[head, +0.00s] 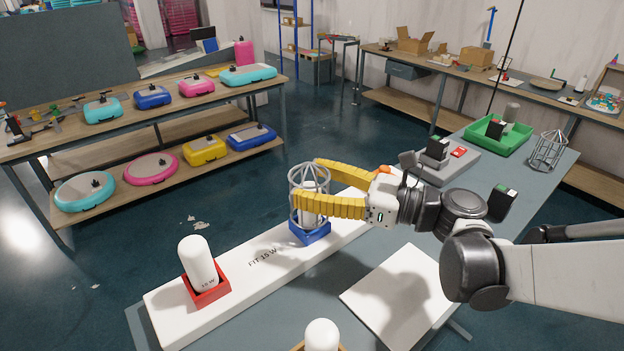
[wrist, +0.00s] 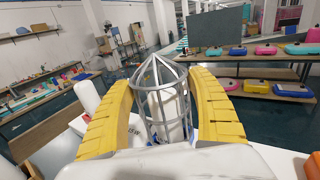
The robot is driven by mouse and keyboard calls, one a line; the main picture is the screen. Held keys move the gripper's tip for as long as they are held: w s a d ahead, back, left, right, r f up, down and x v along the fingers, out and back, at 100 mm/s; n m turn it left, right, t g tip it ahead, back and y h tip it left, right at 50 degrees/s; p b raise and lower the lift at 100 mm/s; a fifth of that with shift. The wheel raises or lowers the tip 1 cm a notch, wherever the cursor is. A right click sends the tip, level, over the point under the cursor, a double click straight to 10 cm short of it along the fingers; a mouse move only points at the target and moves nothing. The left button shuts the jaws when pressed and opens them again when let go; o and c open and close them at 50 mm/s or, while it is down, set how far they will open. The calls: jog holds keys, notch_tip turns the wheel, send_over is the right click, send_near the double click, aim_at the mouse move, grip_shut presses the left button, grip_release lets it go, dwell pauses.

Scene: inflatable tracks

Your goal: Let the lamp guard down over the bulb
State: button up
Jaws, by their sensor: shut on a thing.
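The lamp guard (head: 308,172), a grey wire cage, stands upright between the yellow fingers of my gripper (head: 307,184). The guard also shows in the wrist view (wrist: 153,78), with a finger on each side. My gripper is shut on it. A white bulb (head: 310,215) shows through the wires above a blue holder (head: 312,234). The guard's lower end is around the bulb, close to the holder; I cannot tell whether it rests there. The holder sits on a white board (head: 240,287) marked "FIT 15 W".
Another white bulb (head: 198,262) stands in a red holder (head: 208,291) on the board's near end. A white panel (head: 398,292) lies to the right. Behind stand a grey switch unit (head: 447,165), a green tray (head: 513,141) and another wire guard (head: 548,150). A bulb (head: 322,334) shows at the bottom edge.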

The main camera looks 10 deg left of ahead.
jog(key=shift+f+b, duration=0.35)
jog(key=shift+f, duration=0.15)
jog(key=o, duration=1.3)
jog(key=shift+c, duration=0.2)
jog(key=s+d, duration=0.2)
jog(key=d, duration=0.9)
jog(key=shift+d, duration=0.4)
